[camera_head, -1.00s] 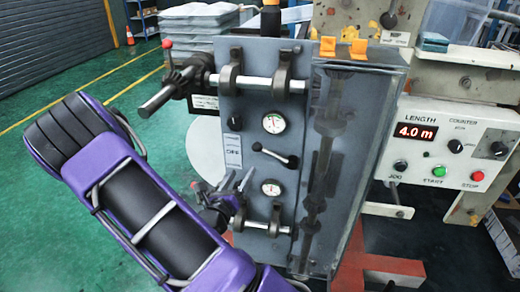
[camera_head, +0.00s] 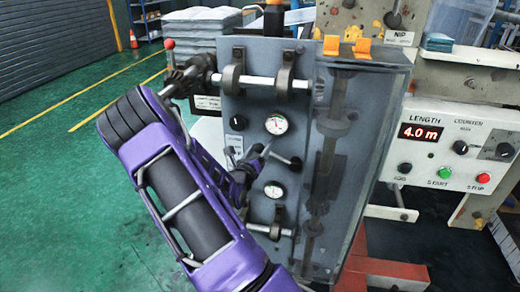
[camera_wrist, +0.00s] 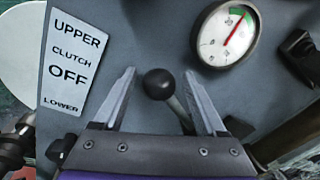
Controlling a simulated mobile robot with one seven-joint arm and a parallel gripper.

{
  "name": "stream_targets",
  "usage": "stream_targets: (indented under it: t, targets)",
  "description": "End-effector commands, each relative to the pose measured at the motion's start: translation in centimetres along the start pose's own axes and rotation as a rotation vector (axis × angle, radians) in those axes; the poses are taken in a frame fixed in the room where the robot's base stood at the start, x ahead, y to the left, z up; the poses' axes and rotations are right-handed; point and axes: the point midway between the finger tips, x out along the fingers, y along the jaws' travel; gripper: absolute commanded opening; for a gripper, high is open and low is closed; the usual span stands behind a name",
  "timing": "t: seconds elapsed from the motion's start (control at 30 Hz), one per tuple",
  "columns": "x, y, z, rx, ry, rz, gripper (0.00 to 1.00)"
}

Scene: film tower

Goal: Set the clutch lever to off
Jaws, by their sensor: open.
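The clutch lever is a short metal rod with a black ball knob on the grey panel. The label (camera_wrist: 73,60) reads UPPER, CLUTCH OFF, LOWER, left of the knob.
A round gauge (camera_wrist: 228,35) is up and right of the knob. A lower gauge (camera_head: 274,191), a black selector knob (camera_head: 238,122) and an upper metal shaft (camera_head: 262,83) are close by on the panel. A clear guard (camera_head: 365,130) stands to the right.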

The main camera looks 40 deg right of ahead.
Motion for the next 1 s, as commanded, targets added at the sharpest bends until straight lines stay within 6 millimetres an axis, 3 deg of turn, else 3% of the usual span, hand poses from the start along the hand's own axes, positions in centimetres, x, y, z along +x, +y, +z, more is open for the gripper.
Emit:
stream_targets:
  t: [0.13, 0.53, 1.0]
  targets:
    - [-0.02, 0.0, 0.0, 0.0, 0.0, 0.0, 0.74]
    - [-0.06, 0.0, 0.0, 0.0, 0.0, 0.0, 0.02]
    - [-0.07, 0.0, -0.03, 0.0, 0.001, 0.0, 0.0]
